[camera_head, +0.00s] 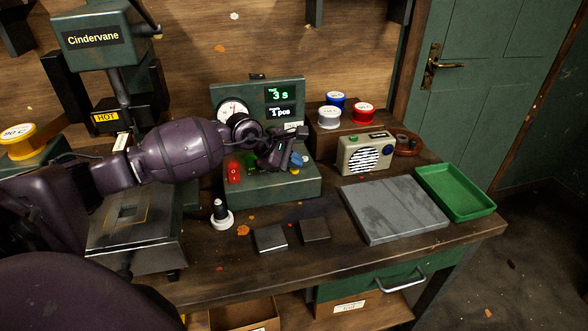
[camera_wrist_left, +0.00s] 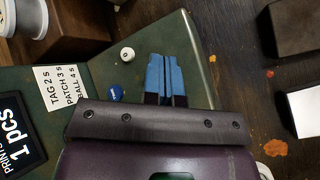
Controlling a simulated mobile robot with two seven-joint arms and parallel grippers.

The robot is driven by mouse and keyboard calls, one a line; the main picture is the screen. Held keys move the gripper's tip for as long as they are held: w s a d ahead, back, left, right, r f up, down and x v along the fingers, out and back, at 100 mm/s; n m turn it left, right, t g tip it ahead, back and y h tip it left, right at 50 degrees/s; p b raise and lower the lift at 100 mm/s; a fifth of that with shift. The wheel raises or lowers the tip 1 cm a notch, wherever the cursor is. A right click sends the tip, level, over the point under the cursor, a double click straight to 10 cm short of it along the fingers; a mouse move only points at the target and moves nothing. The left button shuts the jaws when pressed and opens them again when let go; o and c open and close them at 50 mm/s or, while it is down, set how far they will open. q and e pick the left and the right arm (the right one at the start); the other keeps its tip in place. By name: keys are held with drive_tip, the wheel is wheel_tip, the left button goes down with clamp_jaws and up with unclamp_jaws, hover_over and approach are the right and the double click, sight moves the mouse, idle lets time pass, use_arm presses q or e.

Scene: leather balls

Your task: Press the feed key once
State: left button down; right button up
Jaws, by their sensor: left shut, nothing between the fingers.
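A green control box (camera_head: 270,190) stands on the workbench, with a gauge and displays reading "3 s" and "1 pcs" (camera_head: 280,112). A red switch (camera_head: 234,173) shows on its left. In the left wrist view, a white round key (camera_wrist_left: 127,54) and a blue round key (camera_wrist_left: 115,94) sit on its panel; I cannot read which is the feed key. My left gripper (camera_head: 297,160) is shut and empty above the box's right part and hides some of the panel. Its blue fingertips (camera_wrist_left: 164,72) appear beside the two keys, apart from them in the picture. My right gripper is not in view.
A press marked "Cindervane" (camera_head: 93,38) stands at the left. A radio (camera_head: 366,154), spools (camera_head: 363,112), a grey slab (camera_head: 395,208) and a green tray (camera_head: 455,193) are to the right.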

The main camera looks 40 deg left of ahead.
sight(294, 171)
use_arm(q)
drive_tip(key=shift+r, duration=0.55)
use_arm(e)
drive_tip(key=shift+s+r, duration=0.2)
use_arm(q)
drive_tip(key=shift+r, duration=0.1)
drive_tip(key=shift+r+p, duration=1.2)
drive_tip(key=shift+r, duration=1.3)
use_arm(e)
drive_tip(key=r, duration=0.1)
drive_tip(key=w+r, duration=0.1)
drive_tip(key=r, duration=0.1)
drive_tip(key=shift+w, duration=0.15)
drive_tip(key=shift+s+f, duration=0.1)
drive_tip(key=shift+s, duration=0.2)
use_arm(q)
drive_tip(key=shift+f, duration=0.1)
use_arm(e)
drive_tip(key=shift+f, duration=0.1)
